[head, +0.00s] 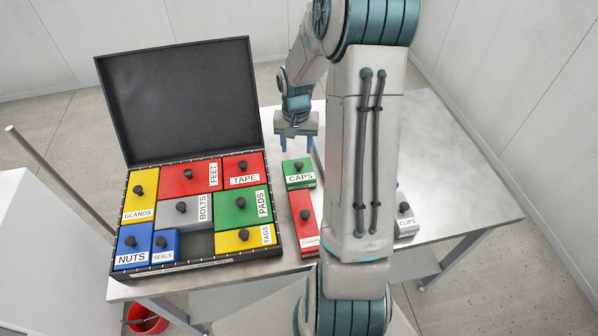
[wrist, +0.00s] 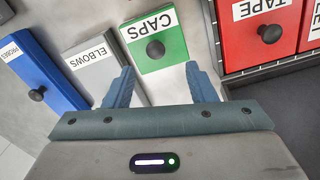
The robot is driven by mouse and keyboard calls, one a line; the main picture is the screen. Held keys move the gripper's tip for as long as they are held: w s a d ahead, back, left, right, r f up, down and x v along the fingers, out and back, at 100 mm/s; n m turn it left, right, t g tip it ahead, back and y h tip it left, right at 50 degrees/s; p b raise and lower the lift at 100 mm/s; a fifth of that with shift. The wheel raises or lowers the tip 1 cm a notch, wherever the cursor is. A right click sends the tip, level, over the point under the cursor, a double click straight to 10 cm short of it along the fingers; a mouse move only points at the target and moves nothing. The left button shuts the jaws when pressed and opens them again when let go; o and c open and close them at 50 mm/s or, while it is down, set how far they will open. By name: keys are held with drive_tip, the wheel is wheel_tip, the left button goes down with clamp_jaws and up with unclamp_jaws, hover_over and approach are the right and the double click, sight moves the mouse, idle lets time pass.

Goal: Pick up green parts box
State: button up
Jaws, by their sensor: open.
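A green box labelled CAPS (head: 298,172) with a black knob stands on the metal table, just right of the open case. It also shows in the wrist view (wrist: 172,66), ahead of my fingers. My gripper (head: 296,144) is open and empty above and behind it. In the wrist view my two blue fingers (wrist: 160,85) are spread, with the box's knob between and beyond them, apart from the box. Another green box, labelled PADS (head: 242,208), sits inside the case.
The black case (head: 180,271) holds several red, yellow, grey and blue boxes and has an empty slot at the front. A red box (head: 303,220) and a grey CLIPS box (head: 405,222) stand on the table. Grey ELBOWS (wrist: 95,70) and blue PROBES (wrist: 40,75) boxes lie beside CAPS.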

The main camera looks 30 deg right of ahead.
sight(299, 164)
drive_tip(key=shift+s+d+f+p, duration=0.15)
drive_tip(key=shift+f+p, duration=0.3)
drive_tip(key=shift+f, duration=1.5)
drive_tip(key=shift+d+f+p, duration=0.1)
drive_tip(key=shift+f+p, duration=0.3)
drive_tip(key=shift+f, duration=1.5)
clamp_jaws()
